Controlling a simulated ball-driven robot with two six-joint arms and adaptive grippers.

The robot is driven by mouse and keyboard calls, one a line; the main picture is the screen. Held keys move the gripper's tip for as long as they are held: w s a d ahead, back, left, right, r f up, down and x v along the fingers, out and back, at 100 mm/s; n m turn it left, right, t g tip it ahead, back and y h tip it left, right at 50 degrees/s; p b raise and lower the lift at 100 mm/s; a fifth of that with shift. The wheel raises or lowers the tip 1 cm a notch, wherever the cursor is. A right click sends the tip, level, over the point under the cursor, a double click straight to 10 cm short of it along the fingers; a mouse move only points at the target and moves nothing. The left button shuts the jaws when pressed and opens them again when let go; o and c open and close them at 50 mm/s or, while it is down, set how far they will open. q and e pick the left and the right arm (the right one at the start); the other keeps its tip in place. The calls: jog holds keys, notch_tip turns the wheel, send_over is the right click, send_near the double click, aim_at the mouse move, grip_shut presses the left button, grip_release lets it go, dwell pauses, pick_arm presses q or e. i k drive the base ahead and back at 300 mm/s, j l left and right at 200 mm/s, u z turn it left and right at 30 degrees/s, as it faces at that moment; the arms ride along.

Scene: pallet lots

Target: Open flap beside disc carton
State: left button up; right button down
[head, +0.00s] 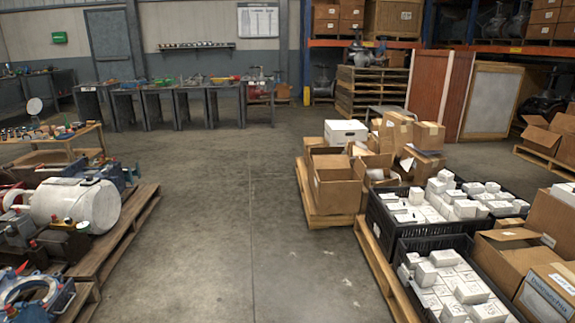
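Neither of my grippers is in view. An open brown carton (336,185) stands on the middle pallet, with its flaps raised. A white lidded box (345,132) and a stack of brown cartons (408,132) stand behind it. At the lower right, a carton (547,290) with dark printing and a white label stands in front of a carton with spread flaps (508,238). I cannot tell which one is the disc carton, and no disc is visible on any of them.
Black crates (405,245) of small white boxes sit on the right pallet (372,250). A left pallet (130,225) holds a large white cylinder (78,204) and machine parts. Clear concrete floor (235,220) runs between them toward dark workbenches (190,105) at the back.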

aim_at(314, 150)
jog(key=i, duration=2.55)
